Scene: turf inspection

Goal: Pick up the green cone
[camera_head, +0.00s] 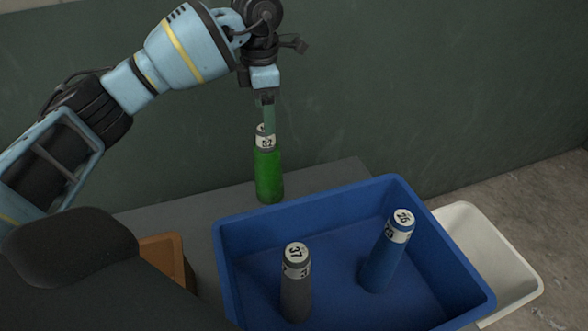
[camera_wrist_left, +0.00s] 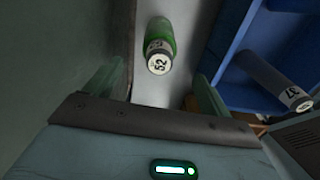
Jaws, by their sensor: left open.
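The green cone (camera_head: 269,178) looks like a green cylinder with a white numbered band at its top. It stands upright on the grey surface behind the blue bin. My left gripper (camera_head: 268,121) points down from above, its fingers at the cone's top and partly overlapping it. In the left wrist view the cone (camera_wrist_left: 160,40) appears beyond the open fingers (camera_wrist_left: 159,74), roughly centred between them, with gaps at both sides. The fingers do not appear to grip it. My right gripper is not in view.
A blue bin (camera_head: 226,268) holds a grey cylinder (camera_head: 296,290) and a blue cylinder (camera_head: 383,262). A white tray (camera_head: 512,262) lies to its right and an orange-brown bin (camera_head: 166,257) to its left. A dark green wall (camera_head: 420,90) stands behind the cone.

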